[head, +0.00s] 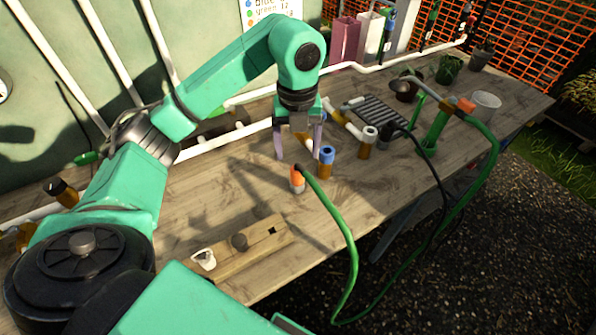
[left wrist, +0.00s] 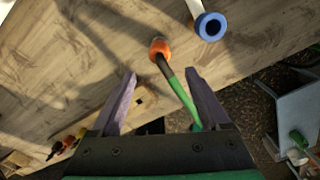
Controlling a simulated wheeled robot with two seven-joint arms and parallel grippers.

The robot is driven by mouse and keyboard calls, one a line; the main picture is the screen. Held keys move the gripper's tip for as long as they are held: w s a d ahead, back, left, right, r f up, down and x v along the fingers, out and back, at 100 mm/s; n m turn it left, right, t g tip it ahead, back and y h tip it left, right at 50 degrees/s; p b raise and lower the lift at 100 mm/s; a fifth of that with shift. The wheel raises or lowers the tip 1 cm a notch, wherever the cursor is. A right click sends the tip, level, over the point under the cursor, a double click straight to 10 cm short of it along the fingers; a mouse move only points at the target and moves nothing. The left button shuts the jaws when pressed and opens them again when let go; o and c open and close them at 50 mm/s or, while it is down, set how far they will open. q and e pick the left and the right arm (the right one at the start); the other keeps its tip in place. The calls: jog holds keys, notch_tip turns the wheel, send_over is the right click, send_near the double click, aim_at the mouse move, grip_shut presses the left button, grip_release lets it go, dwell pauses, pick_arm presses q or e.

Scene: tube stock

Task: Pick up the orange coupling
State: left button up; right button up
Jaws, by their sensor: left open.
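The orange coupling (head: 297,179) stands on the wooden table, its lower part pale, with the end of a green hose at its top. It also shows in the left wrist view (left wrist: 159,47), beyond the fingertips, with the hose running back between the fingers. My left gripper (head: 299,157) is open and empty, pointing down above the table near the coupling. In the left wrist view its two purple-grey fingers (left wrist: 160,80) are spread apart, and the coupling lies ahead of the gap between them. My right gripper is not in view.
A blue-topped fitting (head: 327,160) stands close to the coupling's right. The green hose (head: 345,235) arches over the table's front edge. A wooden block (head: 250,246) lies nearer the front. A black rack (head: 376,113) and white pipes lie behind. Bare table (head: 215,190) is free at the left.

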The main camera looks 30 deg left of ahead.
aim_at(297, 173)
pick_arm(q)
jog(key=f+p, duration=0.1)
jog(key=f, duration=0.3)
jog(key=f+p, duration=0.2)
jog(key=f, duration=0.3)
jog(key=shift+w+a, duration=0.2)
jog(key=shift+f, duration=0.2)
jog(key=shift+w, duration=0.1)
jog(key=shift+c, duration=0.6)
grip_shut()
jog(key=shift+r, duration=0.1)
notch_tip(297, 173, up, 9)
jog(key=shift+w+r+b, duration=0.1)
jog(key=shift+r+b, duration=0.05)
jog(key=shift+b, duration=0.85)
notch_tip(297, 173, up, 10)
jog(key=p, duration=0.3)
jog(key=shift+r, duration=0.25)
